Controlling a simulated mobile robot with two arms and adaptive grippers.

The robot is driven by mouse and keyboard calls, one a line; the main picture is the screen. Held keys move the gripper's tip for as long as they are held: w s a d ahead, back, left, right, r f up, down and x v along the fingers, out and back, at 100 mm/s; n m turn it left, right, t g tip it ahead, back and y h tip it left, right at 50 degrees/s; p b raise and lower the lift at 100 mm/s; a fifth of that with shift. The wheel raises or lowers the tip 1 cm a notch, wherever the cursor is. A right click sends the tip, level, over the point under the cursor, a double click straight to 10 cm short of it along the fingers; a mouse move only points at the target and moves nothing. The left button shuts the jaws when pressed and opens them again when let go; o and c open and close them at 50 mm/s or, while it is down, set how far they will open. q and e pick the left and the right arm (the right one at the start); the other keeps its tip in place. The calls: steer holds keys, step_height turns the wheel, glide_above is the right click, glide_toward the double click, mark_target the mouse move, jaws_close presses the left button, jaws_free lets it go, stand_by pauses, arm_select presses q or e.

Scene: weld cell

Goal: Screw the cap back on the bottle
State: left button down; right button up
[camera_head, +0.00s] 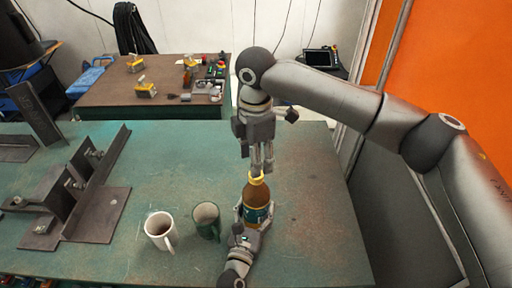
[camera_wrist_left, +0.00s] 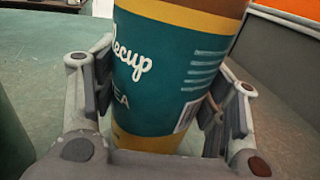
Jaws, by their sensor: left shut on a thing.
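The bottle (camera_head: 257,195) is brown with a teal and yellow label and stands upright on the green table. The bottle's label (camera_wrist_left: 175,75) fills the middle of the left wrist view. My left gripper (camera_head: 254,218) is shut on the bottle's lower part, with a finger on each side in the wrist view (camera_wrist_left: 160,95). The yellow cap (camera_head: 256,177) is at the top of the bottle's neck. My right gripper (camera_head: 262,168) points straight down from above, its fingertips at the cap. Whether they grip it, and how the cap sits on the neck, I cannot tell.
A white mug (camera_head: 159,228) and a dark green mug (camera_head: 206,218) stand left of the bottle. Steel angle fixtures (camera_head: 95,195) occupy the left of the table (camera_head: 310,205). The table right of the bottle is clear. A second bench (camera_head: 165,88) with tools stands behind.

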steer(key=shift+f, duration=2.5)
steer(key=c, duration=1.1)
steer(key=m, duration=0.8)
steer(key=o, duration=1.1)
steer(key=shift+o, duration=0.2)
steer(key=shift+r, duration=2.25)
